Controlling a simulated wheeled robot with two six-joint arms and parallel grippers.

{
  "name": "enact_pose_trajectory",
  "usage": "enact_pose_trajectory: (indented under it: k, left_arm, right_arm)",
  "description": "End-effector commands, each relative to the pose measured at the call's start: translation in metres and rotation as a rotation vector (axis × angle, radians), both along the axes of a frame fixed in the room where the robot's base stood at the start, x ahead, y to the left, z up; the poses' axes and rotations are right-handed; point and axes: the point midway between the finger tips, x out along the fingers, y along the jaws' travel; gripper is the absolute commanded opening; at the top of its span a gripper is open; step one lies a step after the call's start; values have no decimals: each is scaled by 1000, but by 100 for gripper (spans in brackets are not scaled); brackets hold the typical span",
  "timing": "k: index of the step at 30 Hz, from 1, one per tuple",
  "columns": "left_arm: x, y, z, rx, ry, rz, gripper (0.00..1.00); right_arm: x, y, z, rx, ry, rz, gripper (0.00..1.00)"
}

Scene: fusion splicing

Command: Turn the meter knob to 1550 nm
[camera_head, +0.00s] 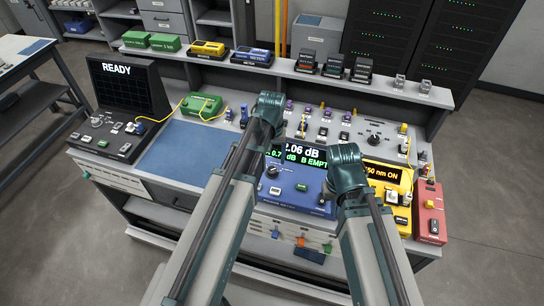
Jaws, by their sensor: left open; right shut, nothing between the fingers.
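The blue meter (292,198) stands at the front middle of the bench. Its display (305,153) reads "2.06 dB" and, partly covered, "dB B EMPTY". A round dark knob (271,171) shows on its face near the left; its setting is too small to read. My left arm passes over the meter's left edge, with its joint above and behind the display. My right arm ends in a joint at the meter's right side. The fingers of both grippers are hidden behind my arms, so no contact with the knob can be seen.
A yellow unit (376,174) showing "50 nm ON" and a red box (430,205) stand right of the meter. A splicer with a "READY" screen (120,82), a green box (203,106) and a clear blue mat (182,150) lie left. A shelf (390,84) with boxes runs behind.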

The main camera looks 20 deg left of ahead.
Motion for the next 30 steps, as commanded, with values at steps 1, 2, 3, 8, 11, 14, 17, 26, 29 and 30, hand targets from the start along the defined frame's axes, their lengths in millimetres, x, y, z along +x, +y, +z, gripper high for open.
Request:
enact_pose_trajectory:
  k: [1, 2, 3, 8, 11, 14, 17, 26, 29, 30]
  left_arm:
    - [0, 0, 17, 0, 0, 0, 74]
    - [0, 0, 21, 0, 0, 0, 74]
    - [0, 0, 27, 0, 0, 0, 74]
    - [0, 0, 51, 0, 0, 0, 74]
    - [0, 0, 65, 0, 0, 0, 74]
    - [0, 0, 76, 0, 0, 0, 74]
    - [0, 0, 82, 0, 0, -1, 74]
    - [0, 0, 82, 0, 0, 0, 74]
    - [-2, -2, 81, 1, 1, -7, 74]
    - [-8, -7, 80, 4, 3, -23, 74]
  right_arm:
    - [0, 0, 17, 0, 0, 0, 0]
    - [0, 0, 21, 0, 0, 0, 0]
    - [0, 0, 27, 0, 0, 0, 0]
    - [0, 0, 51, 0, 0, 0, 0]
    - [0, 0, 65, 0, 0, 1, 0]
    - [0, 0, 76, 0, 0, 1, 0]
    - [0, 0, 82, 0, 0, 2, 0]
    - [0, 0, 82, 0, 0, 2, 0]
    - [0, 0, 81, 0, 0, 2, 0]
    - [0, 0, 80, 0, 0, 2, 0]
